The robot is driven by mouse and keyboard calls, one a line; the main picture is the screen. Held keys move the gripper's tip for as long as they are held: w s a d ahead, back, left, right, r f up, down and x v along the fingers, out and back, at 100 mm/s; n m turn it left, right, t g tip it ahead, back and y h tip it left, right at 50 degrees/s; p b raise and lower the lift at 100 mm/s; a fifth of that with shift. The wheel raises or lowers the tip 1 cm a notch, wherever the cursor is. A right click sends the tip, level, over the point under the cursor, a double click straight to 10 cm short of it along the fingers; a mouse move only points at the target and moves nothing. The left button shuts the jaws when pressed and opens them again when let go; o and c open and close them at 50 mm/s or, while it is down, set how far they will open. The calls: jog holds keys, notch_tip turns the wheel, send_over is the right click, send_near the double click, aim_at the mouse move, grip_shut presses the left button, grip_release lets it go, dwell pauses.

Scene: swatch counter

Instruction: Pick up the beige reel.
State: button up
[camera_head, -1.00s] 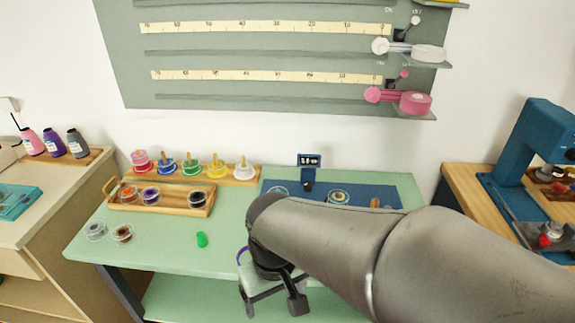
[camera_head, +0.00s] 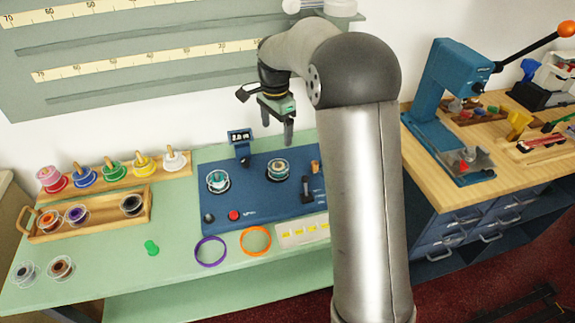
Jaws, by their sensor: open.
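The reel most likely to be the beige one (camera_head: 278,168) lies on the right part of a blue winder board (camera_head: 262,197). It has a tan and teal look, but its exact colour is hard to tell. A second, teal-and-white reel (camera_head: 217,181) sits to its left on the same board. My gripper (camera_head: 277,128) is open and empty, fingers pointing down, above the back of the board. It is apart from both reels.
A wooden tray (camera_head: 90,228) with several reels and a rack of coloured spools (camera_head: 115,172) are at left. Purple (camera_head: 210,251) and orange (camera_head: 255,241) rings lie in front. A display (camera_head: 241,137) stands near my gripper. A blue press (camera_head: 440,105) is at right.

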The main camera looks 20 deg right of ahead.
aim_at(277, 163)
notch_tip(277, 163, down, 15)
jog(key=p, duration=0.3)
jog(key=shift+r, duration=0.1)
jog(key=shift+c, duration=0.3)
jog(key=c, duration=1)
